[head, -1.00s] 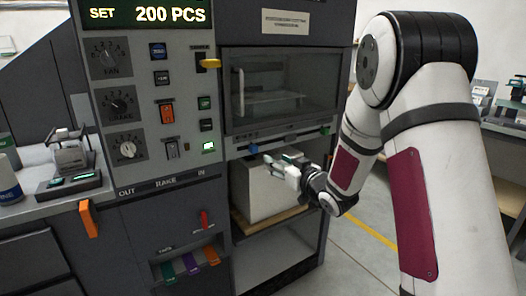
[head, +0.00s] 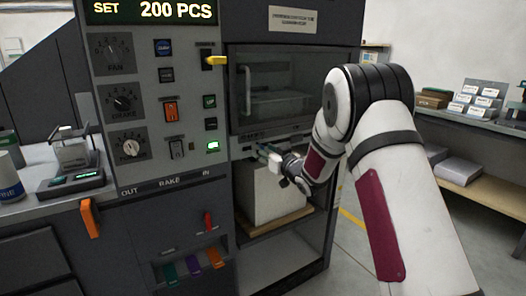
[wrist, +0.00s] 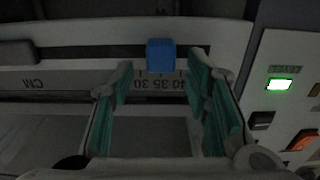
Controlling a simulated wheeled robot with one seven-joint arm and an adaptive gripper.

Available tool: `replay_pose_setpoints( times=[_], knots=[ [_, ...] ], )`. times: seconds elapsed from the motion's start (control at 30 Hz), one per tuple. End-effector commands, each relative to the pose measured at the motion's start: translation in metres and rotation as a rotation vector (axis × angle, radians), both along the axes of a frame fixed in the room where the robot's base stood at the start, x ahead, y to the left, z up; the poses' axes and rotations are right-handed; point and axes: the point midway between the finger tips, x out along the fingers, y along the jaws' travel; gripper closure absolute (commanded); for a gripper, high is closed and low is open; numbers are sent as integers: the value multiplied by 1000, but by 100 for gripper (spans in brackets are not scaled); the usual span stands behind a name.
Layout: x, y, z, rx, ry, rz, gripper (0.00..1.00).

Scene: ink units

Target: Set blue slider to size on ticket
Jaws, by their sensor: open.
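The blue slider (wrist: 160,54) sits on a rail in the wrist view, above an upside-down printed scale (wrist: 158,83). The slider's middle stands about level with the 35 mark, between 30 and 40. My gripper (wrist: 162,82) is open, with one teal-padded finger on each side of the slider's line. The slider appears just beyond the fingertips, and no contact shows. In the head view my gripper (head: 268,151) is at the rail below the machine's window, and I cannot make out the slider there. No ticket with a readable size shows.
The control panel (head: 165,95) with knobs and switches stands left of my gripper. A yellow lever (head: 215,61) sticks out above. A white stack (head: 270,195) stands in the bay below. A pale label (head: 293,19) above the window is unreadable. A shelf with boxes (head: 478,100) is at right.

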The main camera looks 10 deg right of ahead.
Motion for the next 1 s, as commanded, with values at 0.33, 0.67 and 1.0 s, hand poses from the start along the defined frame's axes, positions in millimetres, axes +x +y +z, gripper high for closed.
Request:
replay_pose_setpoints(
  times=[0.33, 0.67, 1.0],
  knots=[
    [12, 4, 0, 1, 1, 0, 57],
    [11, 4, 0, 0, 0, 1, 100],
    [6, 23, 0, 1, -1, 3, 100]
  ],
)
